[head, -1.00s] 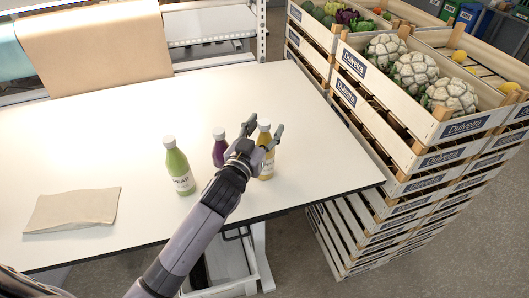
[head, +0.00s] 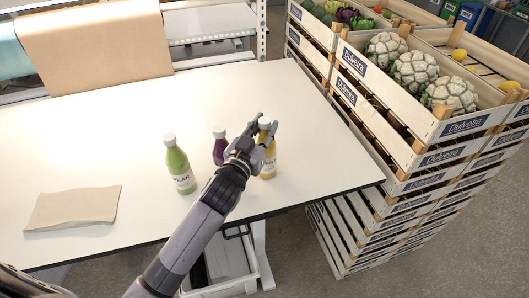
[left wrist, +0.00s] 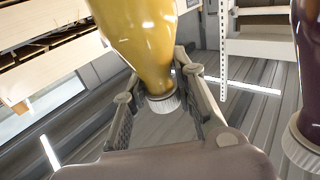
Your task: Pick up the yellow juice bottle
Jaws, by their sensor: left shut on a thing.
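The yellow juice bottle (head: 268,158) stands upright near the right end of the white table, with a white cap and a label. My left gripper (head: 266,133) is shut on its upper part, a finger on each side. In the left wrist view the yellow bottle (left wrist: 143,40) shows upside down, its white cap (left wrist: 163,104) between the two fingers of the left gripper (left wrist: 155,88). The bottle appears to rest on the table. My right gripper is not in view.
A purple bottle (head: 219,146) stands just left of the gripper, and a green bottle (head: 179,166) farther left. A folded brown paper bag (head: 72,207) lies at the left. Wooden crates (head: 432,130) with cauliflowers stand close beyond the table's right edge. The table's back middle is clear.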

